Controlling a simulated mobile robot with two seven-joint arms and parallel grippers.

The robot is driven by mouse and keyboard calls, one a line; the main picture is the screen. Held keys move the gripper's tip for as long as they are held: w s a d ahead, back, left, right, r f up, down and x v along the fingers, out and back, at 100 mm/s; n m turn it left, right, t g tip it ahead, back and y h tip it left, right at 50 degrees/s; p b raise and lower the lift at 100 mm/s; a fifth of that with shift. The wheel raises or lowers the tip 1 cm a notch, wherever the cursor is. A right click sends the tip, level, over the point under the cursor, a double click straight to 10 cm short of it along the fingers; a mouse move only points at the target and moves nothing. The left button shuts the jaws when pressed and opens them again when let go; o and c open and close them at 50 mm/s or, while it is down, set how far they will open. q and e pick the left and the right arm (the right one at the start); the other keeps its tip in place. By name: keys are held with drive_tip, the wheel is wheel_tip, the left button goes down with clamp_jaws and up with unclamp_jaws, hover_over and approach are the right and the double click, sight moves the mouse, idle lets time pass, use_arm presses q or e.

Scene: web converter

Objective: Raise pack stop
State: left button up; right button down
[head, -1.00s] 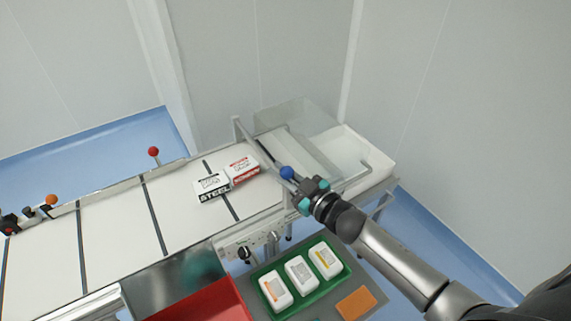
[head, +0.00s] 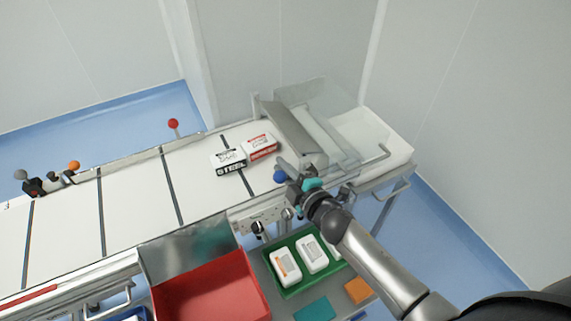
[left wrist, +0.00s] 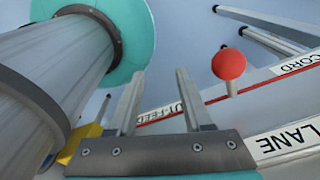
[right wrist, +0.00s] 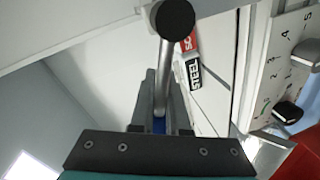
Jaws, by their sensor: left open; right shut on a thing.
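The pack stop is a grey plate (head: 292,128) across the conveyor's right end, tilted, beside a clear cover. A blue ball knob (head: 280,176) sits at its near end, at the conveyor's front edge. My right gripper (head: 291,182) is shut at this knob's lever. In the right wrist view a bit of blue (right wrist: 158,125) shows between the fingers, and a grey rod with a dark ball end (right wrist: 174,18) stands in front of them; much of the grip is hidden. My left gripper (left wrist: 160,95) is open and empty in the left wrist view, out of the head view.
Two boxes, black-white (head: 229,161) and red-white (head: 261,146), lie on the belt left of the plate. A red bin (head: 212,290) and green tray (head: 270,287) with white packs are in front. A red ball lever (left wrist: 229,65) is near my left gripper.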

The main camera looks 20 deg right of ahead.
drive_tip(key=shift+a+f+n+h+b, duration=0.15)
drive_tip(key=shift+f+n+h+b, duration=0.2)
drive_tip(key=shift+f+n, duration=0.35)
drive_tip(key=shift+s, duration=0.1)
drive_tip(key=c, duration=0.9)
unclamp_jaws()
drive_tip(key=shift+r, duration=0.1)
drive_tip(key=v, duration=1.5)
drive_tip(key=shift+s, duration=0.1)
